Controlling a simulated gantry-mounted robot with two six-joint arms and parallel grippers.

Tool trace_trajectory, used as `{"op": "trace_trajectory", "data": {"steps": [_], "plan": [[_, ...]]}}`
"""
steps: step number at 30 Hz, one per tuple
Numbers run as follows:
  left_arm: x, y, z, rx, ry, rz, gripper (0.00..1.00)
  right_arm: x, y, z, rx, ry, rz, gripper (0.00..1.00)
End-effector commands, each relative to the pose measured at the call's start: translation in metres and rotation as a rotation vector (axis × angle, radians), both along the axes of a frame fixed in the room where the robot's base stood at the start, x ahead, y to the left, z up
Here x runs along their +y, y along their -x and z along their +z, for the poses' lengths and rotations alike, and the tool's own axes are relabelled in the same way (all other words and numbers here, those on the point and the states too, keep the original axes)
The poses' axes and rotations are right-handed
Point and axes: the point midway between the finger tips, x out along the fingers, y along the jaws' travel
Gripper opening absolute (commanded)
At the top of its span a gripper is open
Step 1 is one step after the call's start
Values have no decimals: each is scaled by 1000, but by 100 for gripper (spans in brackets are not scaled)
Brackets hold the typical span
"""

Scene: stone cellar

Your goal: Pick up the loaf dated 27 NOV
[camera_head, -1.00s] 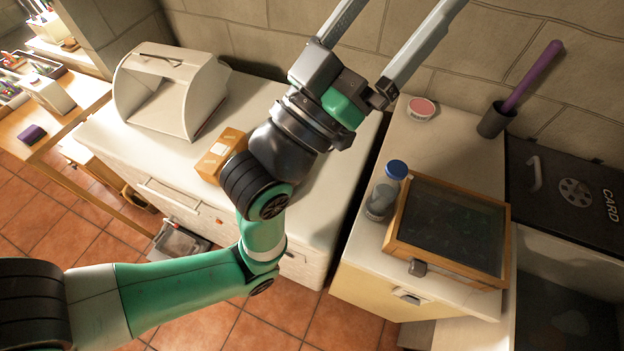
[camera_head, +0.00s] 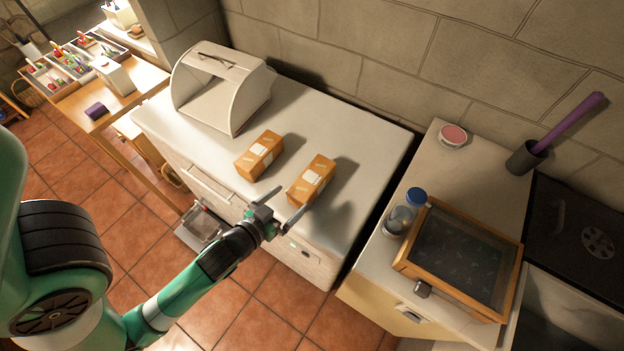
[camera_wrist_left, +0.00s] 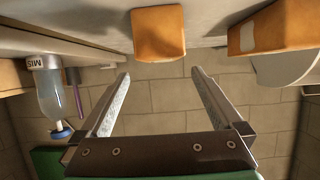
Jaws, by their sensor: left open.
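Two brown box-shaped loaves with pale labels lie on the white cabinet top. The left loaf (camera_head: 259,156) is by the bread bin; the right loaf (camera_head: 312,180) is nearer the front edge. The dates are too small to read. My left gripper (camera_head: 291,197) is open and empty at the cabinet's front edge, its fingers pointing toward the right loaf and apart from it. In the left wrist view this loaf (camera_wrist_left: 158,32) is beyond the gap between the fingertips (camera_wrist_left: 160,73), and the other loaf (camera_wrist_left: 275,27) is at the right. My right gripper is not in view.
A cream bread bin (camera_head: 220,88) stands behind the left loaf. On the right counter are a blue-capped jar (camera_head: 404,217), a glass-topped wooden case (camera_head: 460,255), a pink-topped round tin (camera_head: 453,136) and a purple-handled tool (camera_head: 568,122). The cabinet top right of the loaves is clear.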

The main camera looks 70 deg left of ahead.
Motion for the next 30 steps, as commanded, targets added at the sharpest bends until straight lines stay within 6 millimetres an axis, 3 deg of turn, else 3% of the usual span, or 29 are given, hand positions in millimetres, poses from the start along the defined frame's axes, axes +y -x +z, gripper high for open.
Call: {"op": "trace_trajectory", "data": {"steps": [5, 12, 20, 30], "plan": [[8, -12, -7, -3, -1, 3, 100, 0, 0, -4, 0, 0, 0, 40], [30, -46, -23, -3, -1, 0, 100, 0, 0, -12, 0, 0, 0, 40], [36, -56, -26, -2, -1, -1, 100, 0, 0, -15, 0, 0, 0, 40], [62, -92, -40, -2, -1, -1, 100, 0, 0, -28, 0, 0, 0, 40]]}}
